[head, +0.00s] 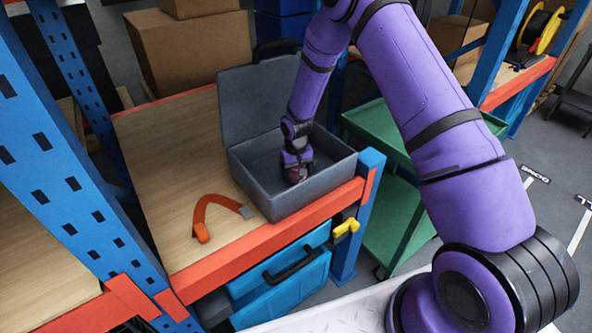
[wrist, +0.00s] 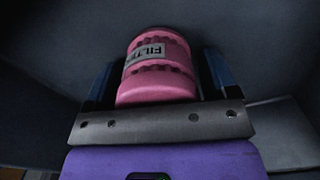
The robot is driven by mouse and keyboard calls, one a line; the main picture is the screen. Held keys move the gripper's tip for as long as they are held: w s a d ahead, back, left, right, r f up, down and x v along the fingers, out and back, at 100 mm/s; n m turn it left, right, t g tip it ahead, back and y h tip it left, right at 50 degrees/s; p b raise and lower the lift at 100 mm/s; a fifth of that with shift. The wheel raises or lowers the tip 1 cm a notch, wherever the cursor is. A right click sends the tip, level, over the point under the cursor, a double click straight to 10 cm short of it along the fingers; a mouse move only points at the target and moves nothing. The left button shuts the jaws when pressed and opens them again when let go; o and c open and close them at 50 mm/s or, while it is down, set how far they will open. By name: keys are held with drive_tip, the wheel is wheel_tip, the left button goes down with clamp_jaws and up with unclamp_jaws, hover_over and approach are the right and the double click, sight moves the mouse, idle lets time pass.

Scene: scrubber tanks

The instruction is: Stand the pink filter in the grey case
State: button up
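The grey case (head: 313,190) stands open on the wooden shelf, its lid raised at the back left. My gripper (head: 295,172) reaches down inside the case. The pink filter (wrist: 157,68) is between the two fingers in the wrist view, with a label on its side, and my gripper is shut on it. Only a small bit of pink shows in the head view, under my gripper. The case's dark inside surrounds the filter in the wrist view. I cannot tell whether the filter's lower end touches the case floor.
An orange curved tool (head: 207,214) lies on the shelf (head: 165,165) left of the case. Blue uprights (head: 366,200) stand at the shelf's ends. A green cart (head: 395,225) is to the right. Cardboard boxes (head: 190,45) stand behind. The shelf's left part is clear.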

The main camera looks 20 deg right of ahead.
drive_tip(key=shift+o, duration=0.3)
drive_tip(key=shift+r, duration=0.1)
wheel_tip(320, 180, up, 12)
drive_tip(key=shift+r, duration=0.1)
idle(0.3)
drive_tip(key=shift+c, duration=0.5)
idle(0.8)
